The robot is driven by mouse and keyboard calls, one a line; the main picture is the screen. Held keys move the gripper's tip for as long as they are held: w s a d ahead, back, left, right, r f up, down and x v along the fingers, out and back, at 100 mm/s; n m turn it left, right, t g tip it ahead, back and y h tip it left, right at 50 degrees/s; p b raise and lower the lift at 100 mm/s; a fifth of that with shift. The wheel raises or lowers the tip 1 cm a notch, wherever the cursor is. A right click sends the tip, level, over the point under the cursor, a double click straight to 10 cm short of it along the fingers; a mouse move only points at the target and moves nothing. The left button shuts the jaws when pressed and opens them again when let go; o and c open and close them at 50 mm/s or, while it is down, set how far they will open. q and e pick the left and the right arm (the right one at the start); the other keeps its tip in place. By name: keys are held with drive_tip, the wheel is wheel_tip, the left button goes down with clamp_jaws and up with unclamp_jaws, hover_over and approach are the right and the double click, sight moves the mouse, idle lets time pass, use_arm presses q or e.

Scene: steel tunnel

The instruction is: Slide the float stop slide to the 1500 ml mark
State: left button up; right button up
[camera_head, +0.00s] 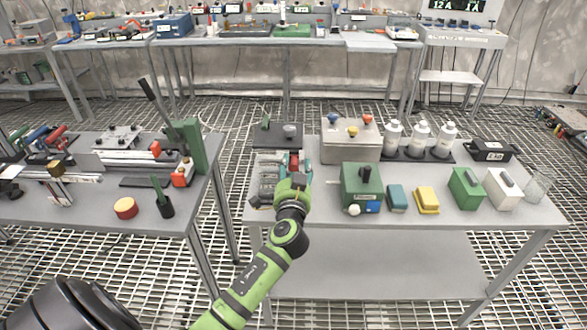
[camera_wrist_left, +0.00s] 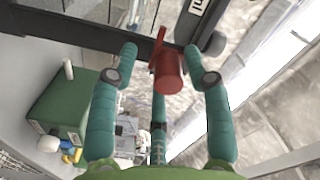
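A red knob-like piece (camera_head: 294,163), which looks like the float stop slide, shows just beyond my left gripper (camera_head: 296,178). It stands beside a grey panel with small dark markings (camera_head: 268,182) that are too small to read, so I cannot tell which mark it is at. In the left wrist view the red piece (camera_wrist_left: 170,73) sits against a dark rail (camera_wrist_left: 75,30), between the spread teal fingertips of my left gripper (camera_wrist_left: 165,62). The gripper looks open, with visible gaps at both sides. My right gripper is not in view.
On the same table, a green box (camera_head: 360,183) stands right of my gripper, and a grey box with coloured knobs (camera_head: 350,143) behind it. White bottles (camera_head: 420,138) and small blocks stand farther right. A cluttered second table (camera_head: 75,205) is at the left.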

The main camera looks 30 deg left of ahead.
use_arm(q)
drive_tip(key=shift+s, duration=0.15)
drive_tip(key=shift+s+f, duration=0.1)
drive_tip(key=shift+s, duration=0.1)
drive_tip(key=v, duration=1.1)
drive_tip(key=shift+s+d, duration=0.2)
drive_tip(key=shift+d, duration=0.1)
